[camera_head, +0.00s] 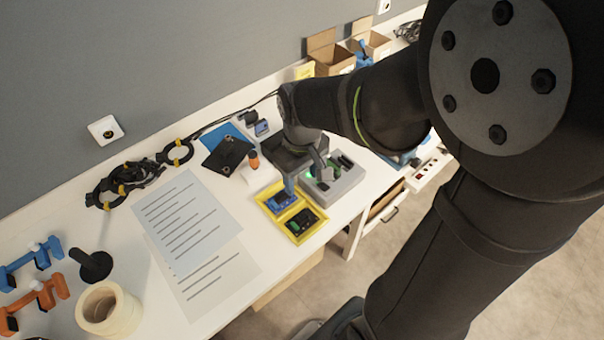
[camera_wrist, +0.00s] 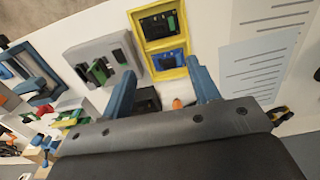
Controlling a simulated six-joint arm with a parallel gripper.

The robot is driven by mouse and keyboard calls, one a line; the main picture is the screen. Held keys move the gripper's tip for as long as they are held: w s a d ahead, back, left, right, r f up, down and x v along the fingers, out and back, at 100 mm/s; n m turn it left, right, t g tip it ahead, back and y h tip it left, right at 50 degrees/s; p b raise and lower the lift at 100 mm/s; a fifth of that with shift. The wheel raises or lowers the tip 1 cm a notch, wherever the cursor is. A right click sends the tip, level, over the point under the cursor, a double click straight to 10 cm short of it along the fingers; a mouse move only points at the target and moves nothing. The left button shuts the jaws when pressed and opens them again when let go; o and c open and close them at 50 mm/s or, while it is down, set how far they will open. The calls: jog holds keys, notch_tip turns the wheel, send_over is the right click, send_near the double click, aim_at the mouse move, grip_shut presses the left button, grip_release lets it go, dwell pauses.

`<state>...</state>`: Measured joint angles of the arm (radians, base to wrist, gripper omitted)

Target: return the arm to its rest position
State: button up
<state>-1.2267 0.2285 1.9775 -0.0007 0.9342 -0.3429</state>
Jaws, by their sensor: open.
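My gripper (camera_head: 308,178) hangs over the white workbench (camera_head: 190,295), above the yellow tray (camera_head: 297,240) and the grey box (camera_head: 348,190). In the wrist view its two blue fingers stand wide apart (camera_wrist: 163,82), with nothing held between them. The yellow tray, also in the wrist view (camera_wrist: 137,27), has two compartments: one holds a blue device (camera_wrist: 167,60), the other a black and green one (camera_wrist: 158,25). The grey box holds black and green pieces. My arm reaches in from the right of the head view and hides part of the bench.
Printed sheets (camera_head: 187,222) lie left of the tray. A tape roll (camera_head: 108,308), a black stand (camera_head: 92,265) and blue (camera_head: 32,262) and orange (camera_head: 35,298) clamps stand farther left. Cable coils (camera_head: 125,180) lie along the wall. Open cartons (camera_head: 330,58) stand at the back.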

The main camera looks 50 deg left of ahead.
aim_at(302, 216)
dwell(0.5)
notch_tip(302, 216, down, 17)
jog(key=shift+f, duration=0.15)
dwell(0.7)
dwell(0.3)
notch_tip(302, 216, up, 17)
notch_tip(302, 216, down, 17)
jog(key=shift+r, duration=3.8)
jog(key=shift+o, duration=0.3)
